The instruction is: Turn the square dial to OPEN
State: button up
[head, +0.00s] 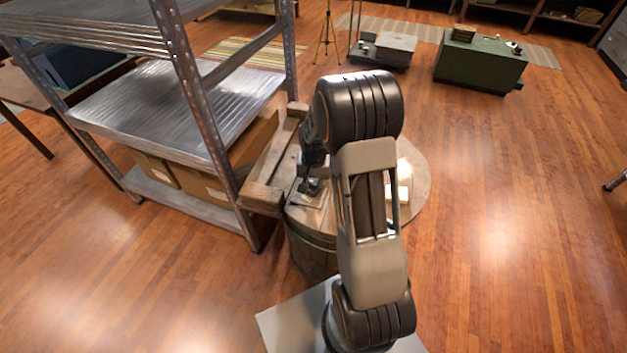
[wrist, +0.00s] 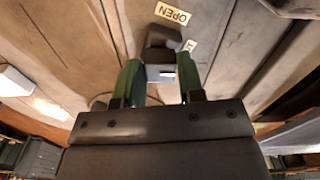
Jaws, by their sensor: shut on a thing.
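The square dial (wrist: 162,42) is a dark block on a brownish plate, seen near the top middle of the wrist view. A small pale mark (wrist: 167,74) shows at the dial's near side. My gripper (wrist: 161,72) has its two green fingers on either side of the dial, shut on it. In the head view my gripper (head: 311,184) is low over the barrel top, and my arm hides much of the area.
The dial's plate (head: 308,200) lies on a round wooden barrel top (head: 412,205). A metal shelf unit (head: 215,150) with cardboard boxes stands close on the left, beside a wooden beam (head: 262,190). The floor on the right is clear; a green cabinet (head: 480,65) stands farther back.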

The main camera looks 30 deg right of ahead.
aim_at(313, 182)
jog(key=n, duration=1.3)
jog(key=shift+w+n, duration=0.1)
jog(key=shift+n, duration=0.3)
dwell(0.4)
jog(key=o, duration=0.9)
jog(key=shift+r, duration=0.1)
notch_tip(313, 182, up, 14)
jog(key=shift+f+p, duration=0.15)
jog(key=shift+p, duration=0.2)
